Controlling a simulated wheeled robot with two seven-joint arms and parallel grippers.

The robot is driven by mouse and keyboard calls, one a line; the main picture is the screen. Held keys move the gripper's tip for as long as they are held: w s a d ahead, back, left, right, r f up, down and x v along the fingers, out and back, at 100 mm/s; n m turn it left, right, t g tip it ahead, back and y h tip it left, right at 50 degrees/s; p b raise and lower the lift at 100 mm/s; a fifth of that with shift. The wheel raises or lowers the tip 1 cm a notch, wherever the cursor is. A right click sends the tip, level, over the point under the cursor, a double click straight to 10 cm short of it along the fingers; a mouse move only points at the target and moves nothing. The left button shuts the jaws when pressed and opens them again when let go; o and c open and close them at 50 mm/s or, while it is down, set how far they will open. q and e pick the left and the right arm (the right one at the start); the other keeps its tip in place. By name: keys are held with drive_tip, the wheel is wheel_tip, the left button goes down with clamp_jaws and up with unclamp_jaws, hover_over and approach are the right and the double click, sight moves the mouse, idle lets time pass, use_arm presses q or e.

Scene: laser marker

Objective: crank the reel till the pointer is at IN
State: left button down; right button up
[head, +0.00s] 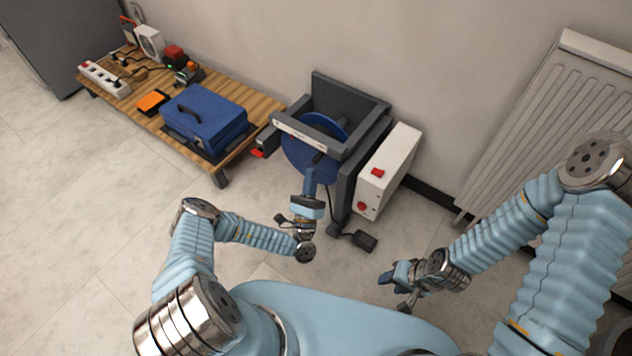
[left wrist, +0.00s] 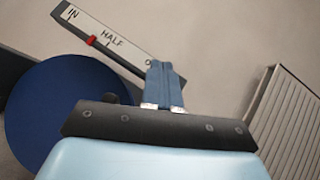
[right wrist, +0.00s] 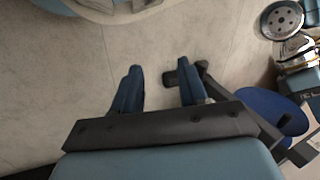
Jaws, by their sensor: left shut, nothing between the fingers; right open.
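The reel is a blue disc (head: 300,160) in a dark grey frame (head: 350,105) against the wall; the disc also fills the left of the left wrist view (left wrist: 55,115). A white scale plate (left wrist: 112,36) reads IN and HALF, with a further label partly hidden. The red pointer (left wrist: 91,40) stands between IN and HALF. My left gripper (head: 311,172) is shut and empty in front of the disc; its fingers (left wrist: 157,72) cover the scale's right end. A dark knob (left wrist: 109,97) shows at the disc's edge. My right gripper (head: 390,278) is open and empty, low at the right.
A white box (head: 388,170) with red buttons adjoins the frame. A low wooden bench (head: 262,108) with a blue case (head: 205,118) is at the left. A radiator (head: 545,110) is on the right wall.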

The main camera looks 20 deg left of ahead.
use_arm(q)
wheel_tip(320, 180, down, 15)
drive_tip(key=b, duration=1.4)
drive_tip(key=x, duration=0.9)
drive_tip(key=shift+w+r+b, duration=0.15)
drive_tip(key=shift+w+b, duration=0.15)
drive_tip(key=shift+w, duration=0.1)
